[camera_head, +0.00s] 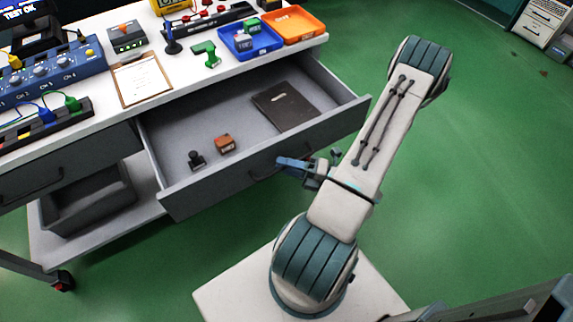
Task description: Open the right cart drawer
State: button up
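The right cart drawer (205,190) is pulled out well from under the white cart top, and its grey inside shows. In it lie a dark flat notebook (286,106), a small orange-brown block (225,144) and a small black stamp-like object (196,160). A dark bar handle (264,176) is on the drawer front. My gripper (284,163) is at the drawer's front edge, by the right part of the handle. I cannot tell whether the fingers are apart or closed on the handle.
The left drawer (60,170) is closed, with a grey bin (90,200) on the shelf below. The cart top holds a clipboard (141,78), a green tool (206,53), a blue tray (250,42) and an orange tray (291,24).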

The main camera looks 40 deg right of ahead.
jog(key=v, duration=1.4)
jog(key=shift+b, duration=0.4)
jog(key=shift+w+r, duration=0.1)
jog(key=w+a+r+m+g+h+p, duration=0.2)
jog(key=a+r+m+g+h, duration=0.2)
jog(key=a+r+m, duration=0.3)
jog(key=w+a+r+m+g+h+p, duration=0.2)
jog(key=a+r+m, duration=0.5)
jog(key=r+m, duration=0.4)
jog(key=w+a+r+m+g+h+p, duration=0.3)
jog(key=a+r+m+h, duration=0.4)
jog(key=r+m, duration=0.3)
notch_tip(320, 180, up, 4)
jog(key=a+g+p, duration=0.1)
jog(key=g, duration=0.1)
jog(key=shift+g, duration=0.4)
